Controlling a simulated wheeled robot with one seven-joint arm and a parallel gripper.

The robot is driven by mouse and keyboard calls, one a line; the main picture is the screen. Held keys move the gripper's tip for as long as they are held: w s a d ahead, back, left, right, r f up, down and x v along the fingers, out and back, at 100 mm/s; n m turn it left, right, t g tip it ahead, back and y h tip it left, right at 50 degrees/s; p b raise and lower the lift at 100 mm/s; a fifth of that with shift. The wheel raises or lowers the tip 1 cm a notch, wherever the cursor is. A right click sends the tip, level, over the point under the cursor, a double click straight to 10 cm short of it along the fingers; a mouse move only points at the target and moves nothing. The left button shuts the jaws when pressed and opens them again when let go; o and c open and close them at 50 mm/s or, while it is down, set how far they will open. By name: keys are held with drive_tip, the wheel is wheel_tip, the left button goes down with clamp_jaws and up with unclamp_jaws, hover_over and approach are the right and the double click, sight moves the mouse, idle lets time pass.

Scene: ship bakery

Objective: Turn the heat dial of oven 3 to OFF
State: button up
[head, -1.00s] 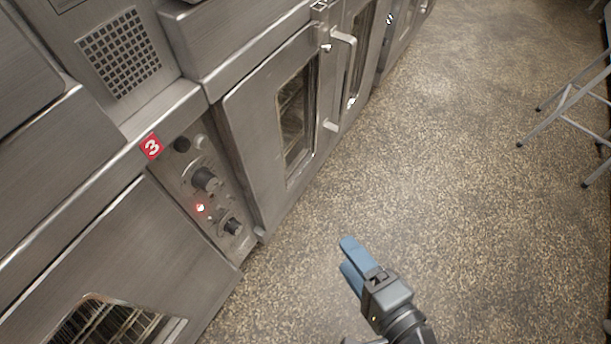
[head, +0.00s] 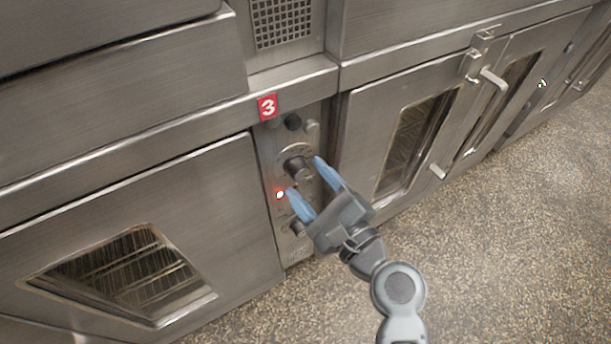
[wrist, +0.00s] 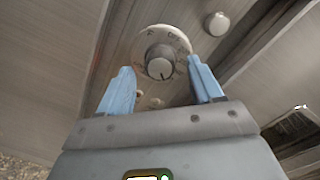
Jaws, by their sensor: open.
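The control panel of oven 3 carries a red plate with a white 3 (head: 268,107). Below it is a large dark dial (head: 296,167) on a round scale plate, and a red lamp (head: 280,195) glows below and left of it. My gripper (head: 305,182) is open, with its blue fingers pointing at the panel near this dial. In the wrist view the dial (wrist: 160,65) is between and beyond the fingertips, with the gripper (wrist: 162,85) apart on either side. A lower knob (head: 297,228) is partly hidden by my gripper.
A dark knob (head: 292,122) and a pale round knob (wrist: 217,24) are above the dial. Oven doors with windows flank the panel; the right one has a handle (head: 494,79). Speckled floor (head: 480,250) is open at the right.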

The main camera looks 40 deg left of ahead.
drive_tip(key=shift+x, duration=1)
drive_tip(key=c, duration=1.1)
